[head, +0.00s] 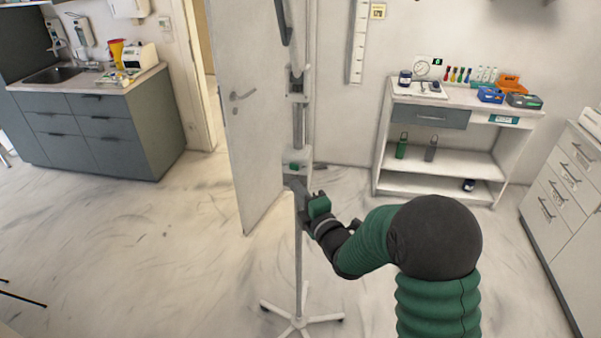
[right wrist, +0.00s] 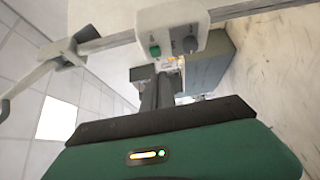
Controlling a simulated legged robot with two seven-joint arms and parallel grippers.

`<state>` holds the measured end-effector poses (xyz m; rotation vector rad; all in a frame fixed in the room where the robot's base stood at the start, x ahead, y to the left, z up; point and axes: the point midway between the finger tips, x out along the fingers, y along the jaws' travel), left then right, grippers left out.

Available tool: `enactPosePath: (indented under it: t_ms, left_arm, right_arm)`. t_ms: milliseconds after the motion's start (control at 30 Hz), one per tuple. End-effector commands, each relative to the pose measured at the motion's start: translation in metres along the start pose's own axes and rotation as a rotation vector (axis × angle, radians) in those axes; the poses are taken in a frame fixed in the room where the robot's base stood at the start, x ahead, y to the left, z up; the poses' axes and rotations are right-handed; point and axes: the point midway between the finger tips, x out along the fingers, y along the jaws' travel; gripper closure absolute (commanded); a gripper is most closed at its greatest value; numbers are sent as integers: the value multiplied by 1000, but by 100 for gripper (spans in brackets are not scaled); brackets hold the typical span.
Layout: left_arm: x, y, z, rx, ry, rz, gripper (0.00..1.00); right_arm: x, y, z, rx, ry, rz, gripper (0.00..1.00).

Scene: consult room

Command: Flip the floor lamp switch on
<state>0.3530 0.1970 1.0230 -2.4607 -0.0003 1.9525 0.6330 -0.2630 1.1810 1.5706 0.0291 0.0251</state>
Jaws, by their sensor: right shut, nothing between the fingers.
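The floor lamp stands upright, with a thin pole (head: 298,245) on a light base with several spread legs (head: 300,322). A white control box (head: 297,161) sits on the pole. In the right wrist view the box (right wrist: 172,30) carries a green switch (right wrist: 155,51) and a dark knob (right wrist: 190,45). My right gripper (head: 298,188) is shut and empty, just below the box. In the wrist view its fingertips (right wrist: 160,82) point toward the box, below the green switch. I cannot tell whether they touch it. My left gripper is not in view.
An open door (head: 245,120) stands behind the lamp. A white shelf table (head: 440,160) with small items is at the back right, white drawers (head: 565,190) at the far right. A sink cabinet (head: 95,135) is at the left. The floor around the lamp base is clear.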

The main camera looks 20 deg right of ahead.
Motion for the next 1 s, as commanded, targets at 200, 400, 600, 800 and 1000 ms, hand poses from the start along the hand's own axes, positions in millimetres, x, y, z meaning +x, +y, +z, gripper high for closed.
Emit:
enactPosePath:
  t_ms: [200, 400, 600, 800, 1000]
  left_arm:
    - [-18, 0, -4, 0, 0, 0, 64]
    - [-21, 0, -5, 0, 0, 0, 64]
    - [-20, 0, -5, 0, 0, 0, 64]
    - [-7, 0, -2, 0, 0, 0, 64]
    - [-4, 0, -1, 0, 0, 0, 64]
  right_arm:
    - [33, 3, 18, 1, -3, 0, 100]
    - [43, 1, 28, 0, -1, 1, 100]
    - [44, 0, 28, 0, 0, 1, 100]
    - [46, -5, 32, -1, 0, 3, 100]
    - [48, 0, 37, 1, 0, 1, 100]
